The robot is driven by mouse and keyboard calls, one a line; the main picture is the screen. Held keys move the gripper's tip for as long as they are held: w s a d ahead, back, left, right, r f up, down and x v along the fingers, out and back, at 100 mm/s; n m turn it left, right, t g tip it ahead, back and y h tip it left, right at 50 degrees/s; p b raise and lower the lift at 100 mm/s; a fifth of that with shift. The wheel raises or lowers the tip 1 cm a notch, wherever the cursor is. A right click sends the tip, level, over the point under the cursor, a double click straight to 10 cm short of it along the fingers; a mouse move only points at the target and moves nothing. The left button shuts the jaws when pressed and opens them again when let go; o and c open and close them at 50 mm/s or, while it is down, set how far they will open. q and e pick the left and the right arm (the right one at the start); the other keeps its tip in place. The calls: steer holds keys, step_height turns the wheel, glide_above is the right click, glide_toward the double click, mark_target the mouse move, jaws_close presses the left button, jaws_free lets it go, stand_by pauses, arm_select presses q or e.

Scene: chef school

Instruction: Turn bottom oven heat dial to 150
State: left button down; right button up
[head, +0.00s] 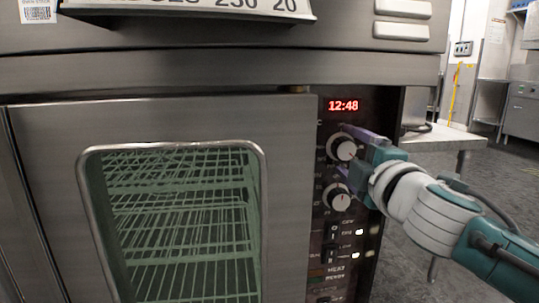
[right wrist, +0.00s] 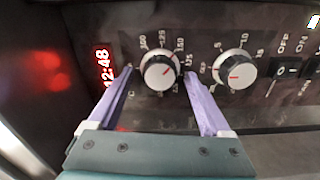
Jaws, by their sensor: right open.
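The heat dial (head: 343,148) is the upper white knob on the oven's dark control panel, just below the red 12:48 display. In the right wrist view the dial (right wrist: 158,71) has a dark scale around it with numbers such as 100 and 150. A red mark on its face points to the upper right there; its exact setting is too small to read surely. My right gripper (head: 345,152) is open, with its purple fingers on either side of this dial. In the right wrist view a gap shows between the fingers (right wrist: 159,74) and the dial. My left gripper is out of view.
A second white dial (head: 337,197) sits below, close to the lower finger; switches (head: 333,240) are under it. The oven door (head: 180,115) with its window is shut at left. A metal table (head: 440,138) stands behind my right arm.

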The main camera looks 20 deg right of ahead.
steer(key=p+v, duration=0.1)
steer(key=v, duration=0.8)
steer(key=shift+s, duration=0.2)
